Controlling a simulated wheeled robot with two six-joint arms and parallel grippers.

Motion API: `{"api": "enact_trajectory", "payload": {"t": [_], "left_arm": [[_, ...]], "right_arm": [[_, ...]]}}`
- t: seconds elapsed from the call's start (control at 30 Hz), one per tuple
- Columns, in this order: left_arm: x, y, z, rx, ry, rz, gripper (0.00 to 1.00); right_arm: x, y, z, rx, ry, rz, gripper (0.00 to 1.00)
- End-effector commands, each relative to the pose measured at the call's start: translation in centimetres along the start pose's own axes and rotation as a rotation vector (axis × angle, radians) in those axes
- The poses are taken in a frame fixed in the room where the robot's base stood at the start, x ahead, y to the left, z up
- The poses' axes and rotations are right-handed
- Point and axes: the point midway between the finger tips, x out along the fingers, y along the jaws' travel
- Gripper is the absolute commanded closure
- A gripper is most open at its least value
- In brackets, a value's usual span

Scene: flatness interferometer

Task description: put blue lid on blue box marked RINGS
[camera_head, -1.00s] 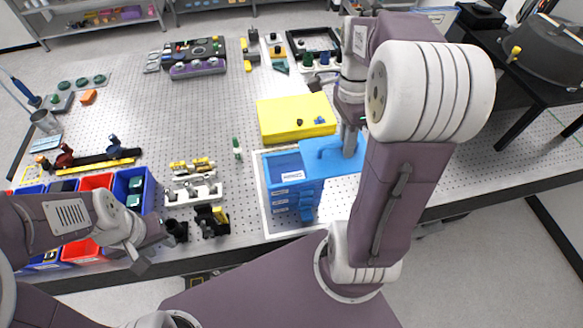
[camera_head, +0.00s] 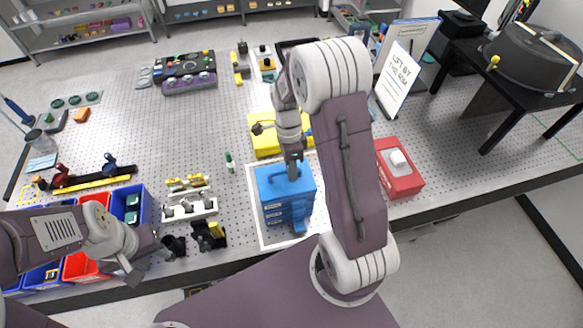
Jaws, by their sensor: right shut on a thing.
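The blue box (camera_head: 287,213) stands on a white-bordered sheet near the table's front edge, with small white labels on its front that are too small to read. The blue lid (camera_head: 273,187) is over the top of the box and looks roughly lined up with it. I cannot tell whether it rests fully on the rim. My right gripper (camera_head: 293,173) is shut on the lid's handle from above, its fingertips partly hidden. My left gripper (camera_head: 141,262) hangs low at the front left, away from the box; its jaw opening is unclear.
A yellow box (camera_head: 264,143) stands just behind the blue box. A red box (camera_head: 400,170) with a white knob is right of my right arm, and a sign (camera_head: 400,80) stands behind it. Small fixtures (camera_head: 190,208) and coloured bins (camera_head: 131,205) lie to the left.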

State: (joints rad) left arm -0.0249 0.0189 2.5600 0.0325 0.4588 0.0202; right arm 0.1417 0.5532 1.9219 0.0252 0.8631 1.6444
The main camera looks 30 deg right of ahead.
Motion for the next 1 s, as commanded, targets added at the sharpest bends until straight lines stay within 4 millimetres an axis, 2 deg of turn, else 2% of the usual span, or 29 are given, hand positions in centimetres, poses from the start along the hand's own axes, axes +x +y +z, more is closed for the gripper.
{"api": "enact_trajectory", "payload": {"t": [0.3, 0.33, 0.4, 1.0], "left_arm": [[0.26, -0.01, 0.03, 0.0, 0.0, 0.0, 0.64], [0.24, -0.01, 0.03, 0.0, 0.0, 0.0, 0.64], [0.18, -0.01, 0.02, 0.0, 0.0, 0.0, 0.64], [-0.1, 0.0, -0.01, 0.0, 0.0, 0.0, 0.64]], "right_arm": [[0.42, -0.07, -0.02, 0.0, 0.0, 0.0, 1.0], [0.43, -0.08, -0.02, 0.0, 0.0, 0.0, 0.85], [0.35, -0.07, -0.02, 0.0, 0.0, 0.0, 0.66], [-0.11, 0.0, -0.01, 0.0, 0.0, -0.001, 0.66]]}}
